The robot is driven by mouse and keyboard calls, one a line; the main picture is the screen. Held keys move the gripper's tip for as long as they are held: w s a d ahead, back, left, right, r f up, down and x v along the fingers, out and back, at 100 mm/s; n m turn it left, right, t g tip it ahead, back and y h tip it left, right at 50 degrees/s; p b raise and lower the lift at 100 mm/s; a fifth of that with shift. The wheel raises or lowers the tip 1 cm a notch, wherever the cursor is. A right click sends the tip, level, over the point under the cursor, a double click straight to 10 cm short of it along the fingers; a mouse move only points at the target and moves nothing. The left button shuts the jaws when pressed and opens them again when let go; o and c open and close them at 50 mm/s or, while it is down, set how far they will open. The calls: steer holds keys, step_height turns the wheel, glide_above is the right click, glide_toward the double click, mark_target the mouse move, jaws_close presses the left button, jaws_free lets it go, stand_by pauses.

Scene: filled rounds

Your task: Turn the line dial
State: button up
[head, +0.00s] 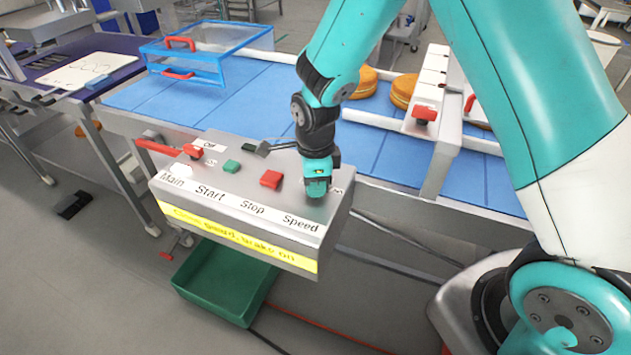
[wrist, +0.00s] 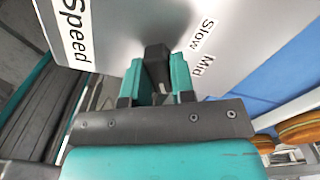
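The line dial (wrist: 157,55) is a dark knob on the grey control box (head: 335,215), by the "Speed" label. In the wrist view it sits between the two teal fingers of my gripper (wrist: 158,78), which press close on both its sides. In the head view my gripper (head: 317,186) points down at the right end of the box top and hides the dial. "Slow" and "Mid" marks (wrist: 203,50) show to the right of the dial in the wrist view. Which mark the dial points at I cannot tell.
The box top also has a red-handled main switch (head: 170,149), a green button (head: 232,167) and a red button (head: 270,179). A blue conveyor (head: 240,95) runs behind, with a blue-framed clear guard (head: 205,52) and filled rounds (head: 404,90). A green bin (head: 222,285) is below.

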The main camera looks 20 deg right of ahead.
steer(key=o, duration=0.3)
steer(key=shift+o, duration=0.2)
steer(key=shift+r, duration=0.15)
step_height(320, 180, up, 17)
steer(key=b, duration=0.2)
steer(key=shift+r, duration=0.1)
steer(key=s+a+r+n+y, duration=0.1)
steer(key=s+a+n+y, duration=0.1)
steer(key=s+n, duration=0.9)
steer(key=s+a+r+n+y, duration=0.1)
steer(key=s+a+n+y, duration=0.1)
steer(key=s+n, duration=0.9)
steer(key=n, duration=0.6)
steer(key=shift+a+r, duration=0.15)
steer(key=shift+a, duration=0.05)
